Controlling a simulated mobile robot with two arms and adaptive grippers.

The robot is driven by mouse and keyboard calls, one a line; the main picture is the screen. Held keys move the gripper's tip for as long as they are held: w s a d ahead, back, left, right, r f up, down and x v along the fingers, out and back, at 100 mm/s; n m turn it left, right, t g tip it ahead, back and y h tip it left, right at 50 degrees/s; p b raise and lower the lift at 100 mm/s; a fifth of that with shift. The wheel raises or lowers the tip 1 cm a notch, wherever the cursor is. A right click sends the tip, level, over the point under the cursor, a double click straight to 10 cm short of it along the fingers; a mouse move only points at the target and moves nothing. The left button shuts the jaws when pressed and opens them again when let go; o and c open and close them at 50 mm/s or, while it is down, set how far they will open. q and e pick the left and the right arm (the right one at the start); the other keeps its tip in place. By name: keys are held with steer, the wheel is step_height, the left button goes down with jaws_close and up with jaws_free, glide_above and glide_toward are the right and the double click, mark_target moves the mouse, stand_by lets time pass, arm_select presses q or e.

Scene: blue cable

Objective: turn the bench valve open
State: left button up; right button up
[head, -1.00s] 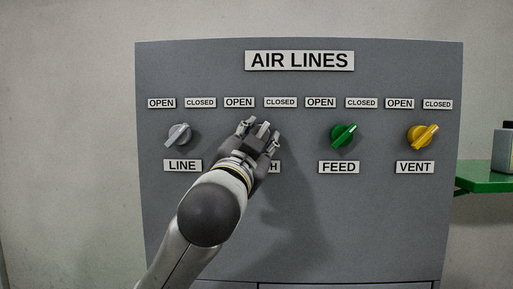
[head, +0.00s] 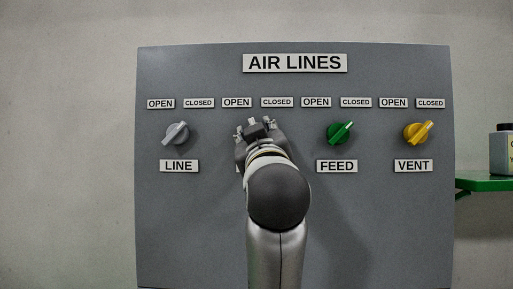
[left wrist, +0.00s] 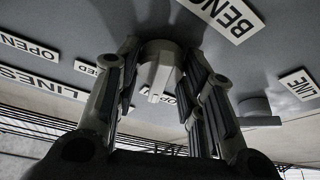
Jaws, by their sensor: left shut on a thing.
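My right gripper is not in view.
The grey LINE valve (head: 177,134) is to the left. The green FEED valve (head: 340,133) and yellow VENT valve (head: 418,133) are to the right.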

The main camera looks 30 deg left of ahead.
arm_select(q)
steer(key=n+g, duration=0.1)
steer(key=n, duration=0.2)
steer(key=n+g+y, duration=0.1)
steer(key=n, duration=0.2)
steer(key=shift+d+g+y+b, duration=0.15)
steer(key=shift+g+y+b, duration=0.15)
steer(key=shift+g, duration=0.1)
steer(key=shift+r+n, duration=0.1)
steer(key=shift+n, duration=0.2)
steer(key=o, duration=1)
steer(key=shift+r, duration=0.1)
